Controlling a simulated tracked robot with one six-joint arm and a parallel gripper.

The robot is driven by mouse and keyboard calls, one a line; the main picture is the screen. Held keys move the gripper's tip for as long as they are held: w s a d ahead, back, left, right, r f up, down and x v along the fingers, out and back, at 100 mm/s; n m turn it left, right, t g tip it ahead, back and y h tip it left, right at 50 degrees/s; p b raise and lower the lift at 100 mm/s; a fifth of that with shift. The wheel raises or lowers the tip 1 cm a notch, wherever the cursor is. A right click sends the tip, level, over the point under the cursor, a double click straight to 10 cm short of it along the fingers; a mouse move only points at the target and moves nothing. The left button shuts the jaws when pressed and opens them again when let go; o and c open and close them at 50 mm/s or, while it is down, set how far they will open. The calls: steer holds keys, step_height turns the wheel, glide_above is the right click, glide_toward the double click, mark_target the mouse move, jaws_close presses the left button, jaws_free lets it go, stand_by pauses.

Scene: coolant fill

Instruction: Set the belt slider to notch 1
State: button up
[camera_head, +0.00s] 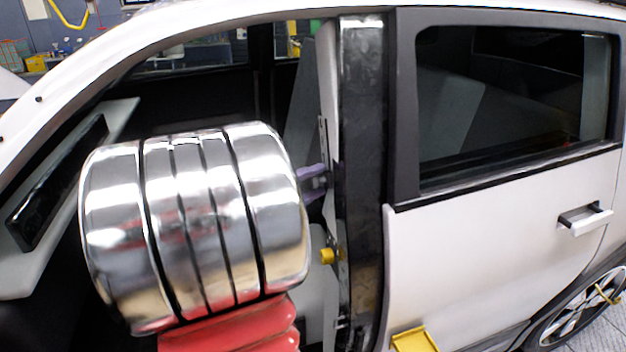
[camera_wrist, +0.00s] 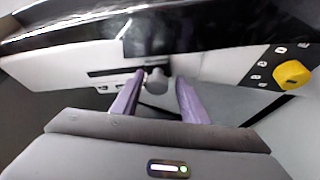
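The belt slider is a grey rounded knob (camera_wrist: 156,80) on a dark slot (camera_wrist: 115,70) in the white pillar trim. My gripper (camera_wrist: 160,78) has two purple fingers, one on each side of the knob. The left finger is close to the knob or touching it; a gap shows at the right finger. In the head view my gripper (camera_head: 314,184) reaches the trim inside the front door opening; the knob is hard to make out there. Small dark marks lie beside the slot, partly behind the left finger. I cannot read the notch numbers.
A black pillar (camera_head: 362,150) and the closed rear door (camera_head: 490,240) stand to the right. The door frame surrounds my arm.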

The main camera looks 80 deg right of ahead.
steer(key=shift+o, duration=0.7)
steer(key=shift+f, duration=0.15)
steer(key=shift+w+a, duration=0.25)
steer(key=shift+a, duration=0.1)
steer(key=v, duration=1.3)
